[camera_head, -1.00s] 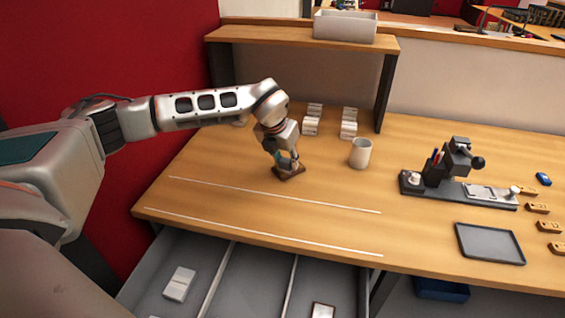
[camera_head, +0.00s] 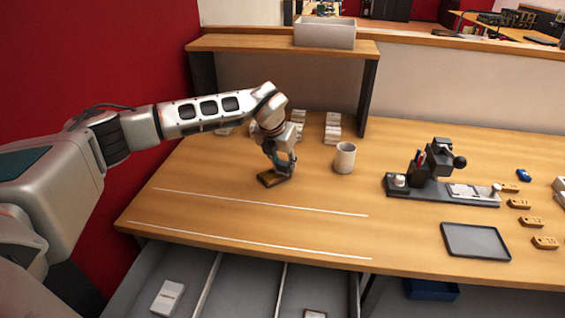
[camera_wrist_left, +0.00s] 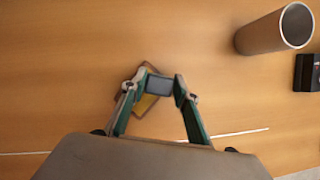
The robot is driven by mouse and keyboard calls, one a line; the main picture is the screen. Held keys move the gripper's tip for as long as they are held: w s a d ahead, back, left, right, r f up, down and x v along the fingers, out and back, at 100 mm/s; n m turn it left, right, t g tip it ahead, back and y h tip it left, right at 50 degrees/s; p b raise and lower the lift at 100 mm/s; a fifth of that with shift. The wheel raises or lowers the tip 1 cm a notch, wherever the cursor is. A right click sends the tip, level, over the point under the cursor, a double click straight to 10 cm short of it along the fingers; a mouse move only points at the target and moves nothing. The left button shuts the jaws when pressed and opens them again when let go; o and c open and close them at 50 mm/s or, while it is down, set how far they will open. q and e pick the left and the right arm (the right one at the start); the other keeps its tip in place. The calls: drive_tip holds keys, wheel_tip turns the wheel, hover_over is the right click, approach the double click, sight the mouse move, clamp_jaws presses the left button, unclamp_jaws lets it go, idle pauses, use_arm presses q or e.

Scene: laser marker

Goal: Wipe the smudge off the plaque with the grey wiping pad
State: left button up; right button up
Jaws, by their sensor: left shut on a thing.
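The plaque (camera_head: 268,180), a small dark-edged plate with a yellowish face, lies on the wooden table. It also shows in the left wrist view (camera_wrist_left: 146,104), partly covered. My left gripper (camera_head: 285,170) is at the plaque's right side, pointing down. In the left wrist view my left gripper (camera_wrist_left: 159,88) is shut on the grey wiping pad (camera_wrist_left: 159,86), which sits over part of the plaque. I cannot tell whether the pad touches the plaque. No smudge can be made out. My right gripper is not in view.
A light cup (camera_head: 344,158) stands right of the gripper. White stacks (camera_head: 332,128) stand behind, under a wooden shelf (camera_head: 230,44). A marking machine (camera_head: 440,185) and a grey tray (camera_head: 476,241) are at right. An open drawer (camera_head: 240,290) is below the front edge.

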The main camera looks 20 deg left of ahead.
sight(269, 177)
use_arm(q)
drive_tip(key=shift+s+a+p, duration=0.55)
drive_tip(key=shift+s+a, duration=0.25)
drive_tip(key=shift+s, duration=0.35)
drive_tip(key=shift+s+a+f+p, duration=0.15)
drive_tip(key=shift+s+a, duration=0.25)
drive_tip(key=shift+s, duration=0.2)
drive_tip(key=shift+s+a+p, duration=0.15)
drive_tip(key=shift+s+a, duration=0.25)
drive_tip(key=shift+s, duration=0.2)
drive_tip(key=shift+s+f, duration=0.1)
drive_tip(key=shift+s, duration=0.05)
drive_tip(key=shift+r+p, duration=1.95)
drive_tip(key=shift+r, duration=1.2)
